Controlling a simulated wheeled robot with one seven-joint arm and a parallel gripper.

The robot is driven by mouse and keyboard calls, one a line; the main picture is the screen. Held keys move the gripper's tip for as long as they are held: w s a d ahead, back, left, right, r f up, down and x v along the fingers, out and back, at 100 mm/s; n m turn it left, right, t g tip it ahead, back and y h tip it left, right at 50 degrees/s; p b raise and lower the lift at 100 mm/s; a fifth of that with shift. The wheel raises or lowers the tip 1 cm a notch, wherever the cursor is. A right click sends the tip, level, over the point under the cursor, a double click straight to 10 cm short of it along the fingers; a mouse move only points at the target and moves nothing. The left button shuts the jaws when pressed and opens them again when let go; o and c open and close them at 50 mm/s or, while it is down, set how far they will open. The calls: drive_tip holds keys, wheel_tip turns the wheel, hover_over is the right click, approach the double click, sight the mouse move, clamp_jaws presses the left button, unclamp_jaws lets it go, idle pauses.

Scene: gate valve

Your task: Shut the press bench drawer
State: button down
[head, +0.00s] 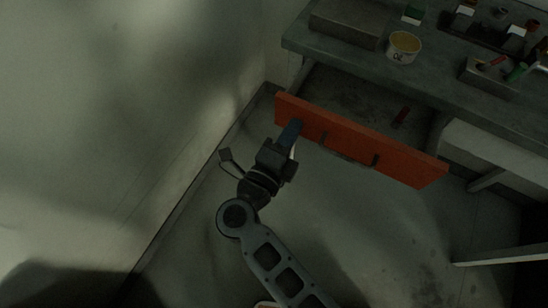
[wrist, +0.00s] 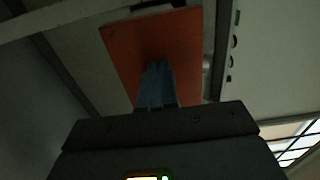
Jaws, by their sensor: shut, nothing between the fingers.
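The press bench drawer has an orange front (head: 400,161) and stands pulled out from under the grey bench top in the head view. Its inside (head: 350,97) is visible, with a small dark red object (head: 402,115) in it. A dark handle (head: 349,149) is on the outer face of the front. My gripper (head: 294,126) is shut and empty, with its fingertips at the left part of the front, left of the handle. In the wrist view the blue fingers (wrist: 157,75) point at the orange front (wrist: 128,50). I cannot tell whether they touch it.
The bench top (head: 440,82) carries a grey block (head: 348,22), a labelled tub (head: 403,47), a box with tools (head: 490,76) and a dark tray of small items. A wall (head: 110,120) stands close on the left. The floor in front of the drawer is clear.

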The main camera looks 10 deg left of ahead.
sight(320, 91)
drive_tip(key=b+x, duration=0.1)
drive_tip(key=x, duration=1.3)
drive_tip(key=shift+w+f, duration=0.1)
drive_tip(key=shift+w, duration=0.1)
drive_tip(key=shift+w+d, duration=0.25)
drive_tip(key=shift+w, duration=0.25)
drive_tip(key=shift+w+b, duration=0.15)
drive_tip(key=shift+b, duration=0.15)
